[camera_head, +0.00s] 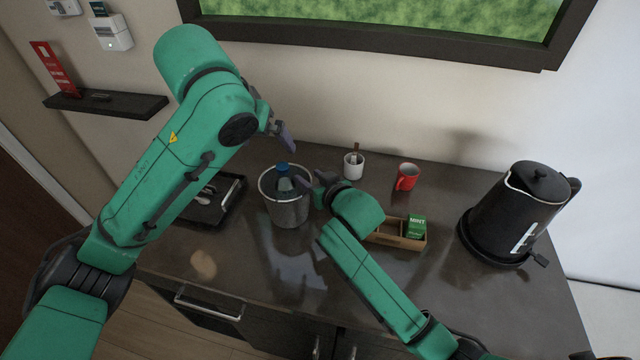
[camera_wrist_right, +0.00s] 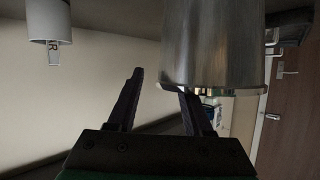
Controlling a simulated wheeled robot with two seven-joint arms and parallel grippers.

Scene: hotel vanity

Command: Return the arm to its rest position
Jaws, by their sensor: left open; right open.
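My left arm reaches up from the left in the head view. Its open gripper (camera_head: 283,136) hangs above the back of the counter, in front of the wall, and holds nothing. My right arm comes in from the lower right. Its gripper (camera_head: 312,184) is beside the right side of a metal bucket (camera_head: 290,212). The right wrist view shows the two fingers (camera_wrist_right: 160,88) apart with nothing gripped. The bucket (camera_wrist_right: 213,45) fills the space by one finger there; whether they touch I cannot tell. A bottle with a blue cap (camera_head: 283,172) stands in the bucket.
A white cup (camera_head: 354,167), a red mug (camera_head: 407,177), a wooden box (camera_head: 398,240) with a green mint packet (camera_head: 416,226) and a black kettle (camera_head: 515,210) stand right of the bucket. A black tray (camera_head: 207,213) lies left. The front counter has bare room.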

